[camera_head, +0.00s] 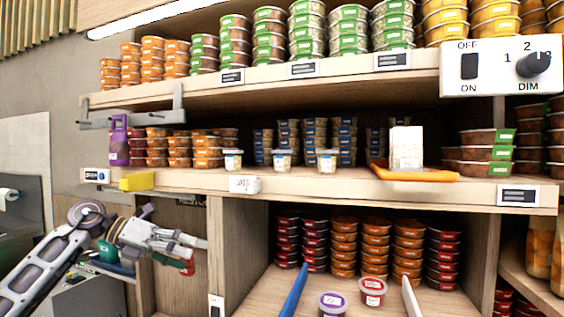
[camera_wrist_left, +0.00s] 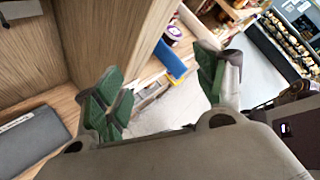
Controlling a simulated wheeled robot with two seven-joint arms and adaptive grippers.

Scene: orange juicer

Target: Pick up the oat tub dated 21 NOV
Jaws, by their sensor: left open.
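Three small tubs with white and blue labels stand apart along the front of the middle shelf: a left tub (camera_head: 233,159), a middle tub (camera_head: 282,159) and a right tub (camera_head: 327,161). Their dates are too small to read, so I cannot tell which is the oat tub dated 21 NOV. My left gripper (camera_head: 190,251) is below and left of them, under the shelf edge. It is open and empty, its green finger pads spread wide in the left wrist view (camera_wrist_left: 162,90). My right gripper is not in view.
The middle shelf's front edge (camera_head: 400,190) lies above my left gripper, with a yellow block (camera_head: 136,182) at its left end. Stacked blue-labelled tubs (camera_head: 289,140) stand behind. An orange tray (camera_head: 425,175) holds a white box (camera_head: 406,147). A blue divider (camera_head: 293,291) stands below.

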